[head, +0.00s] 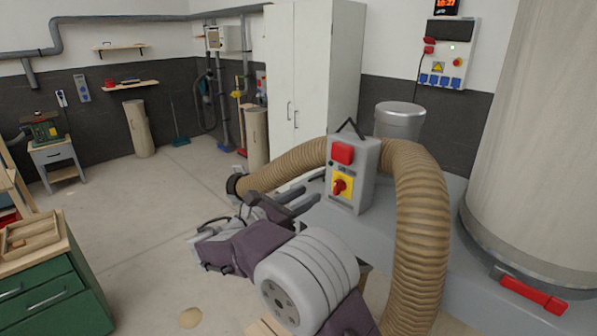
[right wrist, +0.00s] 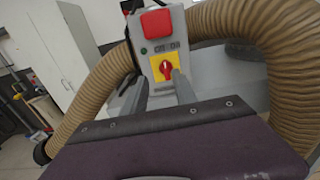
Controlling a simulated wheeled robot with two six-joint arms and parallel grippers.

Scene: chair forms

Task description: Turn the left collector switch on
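A grey switch box (head: 350,175) stands upright on the collector, with a red block (head: 342,152) at its top and a red rotary knob (head: 341,186) on a yellow plate below. The right wrist view also shows the knob (right wrist: 166,69), its handle roughly upright; the small lettering above it is unreadable. My right gripper (head: 311,196) is open and empty, pointing at the box from its left side in the head view. In the right wrist view its two fingers (right wrist: 161,84) frame the lower yellow plate, apparently short of the knob. My left gripper is not in view.
A ribbed tan hose (head: 418,230) arches behind the box and down its right side. A large pale drum (head: 535,150) with a red latch (head: 532,296) stands at the right. A green drawer cabinet (head: 50,300) is at the lower left. Floor between is mostly open.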

